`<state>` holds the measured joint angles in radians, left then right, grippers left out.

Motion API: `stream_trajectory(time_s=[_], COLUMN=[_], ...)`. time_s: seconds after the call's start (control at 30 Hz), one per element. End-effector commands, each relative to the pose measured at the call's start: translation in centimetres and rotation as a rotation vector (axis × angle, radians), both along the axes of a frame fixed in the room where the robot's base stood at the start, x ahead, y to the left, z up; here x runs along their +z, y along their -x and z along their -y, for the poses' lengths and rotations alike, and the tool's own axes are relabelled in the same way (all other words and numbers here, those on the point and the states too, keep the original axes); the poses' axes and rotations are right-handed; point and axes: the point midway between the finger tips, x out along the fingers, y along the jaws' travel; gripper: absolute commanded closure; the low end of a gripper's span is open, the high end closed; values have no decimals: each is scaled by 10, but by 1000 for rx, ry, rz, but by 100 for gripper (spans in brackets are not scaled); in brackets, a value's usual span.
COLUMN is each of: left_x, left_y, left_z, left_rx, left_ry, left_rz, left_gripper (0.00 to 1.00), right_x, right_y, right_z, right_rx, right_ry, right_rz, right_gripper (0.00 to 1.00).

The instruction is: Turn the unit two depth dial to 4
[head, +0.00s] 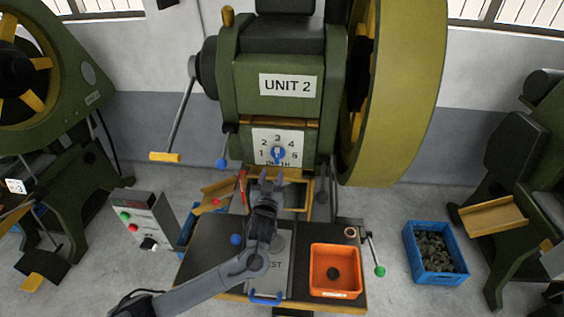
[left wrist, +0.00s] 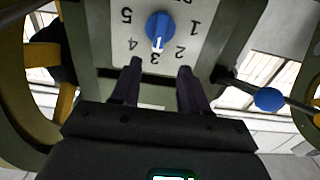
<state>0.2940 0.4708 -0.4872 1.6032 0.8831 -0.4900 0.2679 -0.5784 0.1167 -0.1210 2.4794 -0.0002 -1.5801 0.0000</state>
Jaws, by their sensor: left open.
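The unit two depth dial (head: 278,154) is a blue knob on a white plate (head: 262,137) numbered 1 to 5, under the UNIT 2 label on the green press. It also shows upside down in the left wrist view (left wrist: 159,27). Its white pointer mark lies toward the 3. My left gripper (head: 271,176) is open and empty, just below the dial in the head view. In the left wrist view its two dark fingers (left wrist: 160,68) point at the plate, apart from the knob, near the 4 and the 2. My right gripper is not in view.
A crank with a yellow handle (head: 165,157) and a blue-knobbed lever (head: 222,163) stick out left of the dial. A large yellow-rimmed flywheel (head: 400,100) is at right. An orange tray (head: 336,286) and a green-knobbed lever (head: 380,271) are on the table below.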

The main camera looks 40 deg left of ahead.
Motion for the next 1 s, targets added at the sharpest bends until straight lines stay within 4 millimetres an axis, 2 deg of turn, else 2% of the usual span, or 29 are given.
stream_trajectory(time_s=[0.6, 0.8, 1.0], left_x=[2, 2, 1], left_y=[-75, -88, -91], left_z=[-43, -50, -52], left_rx=[1, 0, 0], left_ry=[0, 1, 2], left_rz=[2, 3, 3], left_gripper=[55, 55, 55], right_x=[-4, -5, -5], right_y=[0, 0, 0], right_z=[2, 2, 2], right_rx=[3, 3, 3], right_ry=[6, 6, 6], right_rz=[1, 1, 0], right_gripper=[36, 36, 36])
